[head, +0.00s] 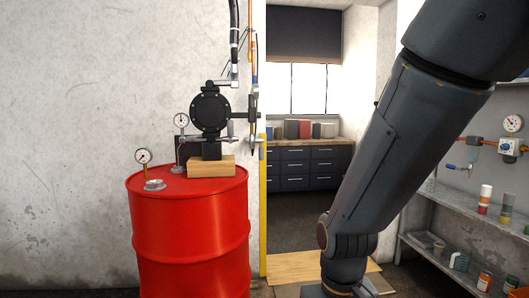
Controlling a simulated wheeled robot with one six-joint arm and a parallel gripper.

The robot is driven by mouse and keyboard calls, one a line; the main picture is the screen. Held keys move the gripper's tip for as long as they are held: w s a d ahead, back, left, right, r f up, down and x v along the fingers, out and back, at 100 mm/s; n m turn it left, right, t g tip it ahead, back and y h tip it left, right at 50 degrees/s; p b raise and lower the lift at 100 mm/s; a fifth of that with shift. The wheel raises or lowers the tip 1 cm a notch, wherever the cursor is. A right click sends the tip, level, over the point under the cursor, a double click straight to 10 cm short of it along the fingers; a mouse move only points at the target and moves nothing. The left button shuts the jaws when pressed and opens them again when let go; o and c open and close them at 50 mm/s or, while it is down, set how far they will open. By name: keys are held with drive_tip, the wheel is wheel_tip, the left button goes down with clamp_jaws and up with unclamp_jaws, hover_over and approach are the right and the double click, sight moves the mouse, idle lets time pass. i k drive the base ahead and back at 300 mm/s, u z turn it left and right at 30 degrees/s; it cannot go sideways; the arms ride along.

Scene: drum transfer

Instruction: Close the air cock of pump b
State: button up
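A black pump (210,112) stands on a wooden block (212,166) on top of a red drum (190,225). I see no label that tells whether it is pump b. A grey valve-like fitting (254,138) sits to the right of the pump, below an orange line; its lever position is too small to tell. I cannot tell which of these is the air cock of pump b. My arm crosses the right half, and my gripper is outside the picture.
A gauge (143,157) and a round cap stand on the drum top. At right, a wall gauge (513,123) sits above a regulator (508,147); shelves (460,198) below hold bottles. A doorway shows dark cabinets (305,168) and open floor between drum and arm.

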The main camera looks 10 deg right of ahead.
sight(261, 149)
drive_tip(key=u, duration=0.05)
drive_tip(key=i, duration=0.9)
drive_tip(key=u, duration=0.5)
